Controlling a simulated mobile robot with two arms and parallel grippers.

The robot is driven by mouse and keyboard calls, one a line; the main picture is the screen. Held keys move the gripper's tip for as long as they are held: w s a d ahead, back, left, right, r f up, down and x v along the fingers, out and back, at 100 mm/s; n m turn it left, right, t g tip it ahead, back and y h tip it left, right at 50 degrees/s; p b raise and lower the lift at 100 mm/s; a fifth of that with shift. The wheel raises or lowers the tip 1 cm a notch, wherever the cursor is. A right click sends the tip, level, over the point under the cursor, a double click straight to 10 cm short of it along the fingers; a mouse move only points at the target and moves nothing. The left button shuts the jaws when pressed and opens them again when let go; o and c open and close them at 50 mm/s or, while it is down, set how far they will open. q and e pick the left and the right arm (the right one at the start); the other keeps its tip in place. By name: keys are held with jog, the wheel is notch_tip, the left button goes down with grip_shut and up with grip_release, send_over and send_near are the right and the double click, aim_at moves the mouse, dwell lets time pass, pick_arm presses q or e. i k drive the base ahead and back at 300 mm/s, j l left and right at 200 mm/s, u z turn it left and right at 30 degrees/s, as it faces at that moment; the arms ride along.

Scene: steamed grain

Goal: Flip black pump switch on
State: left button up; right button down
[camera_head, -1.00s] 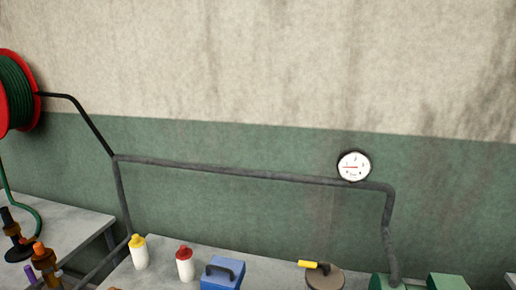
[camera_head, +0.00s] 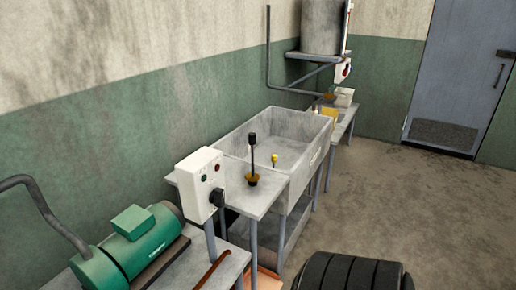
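A white control box (camera_head: 200,183) stands on a grey post in the lower left middle, beside the sink bench. I cannot tell the switch's position at this size. A green pump (camera_head: 147,235) with a dark pipe (camera_head: 45,207) sits on a table to the left of the box. Neither of my grippers is in view.
A grey sink (camera_head: 268,140) stands behind the box, with a black-handled plunger-like tool (camera_head: 252,160) on its side shelf. A black ribbed round object (camera_head: 350,273) is at the bottom. Open concrete floor (camera_head: 400,200) lies to the right, up to a grey door (camera_head: 462,75).

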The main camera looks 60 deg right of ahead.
aim_at(217, 197)
jog(key=z, duration=1.65)
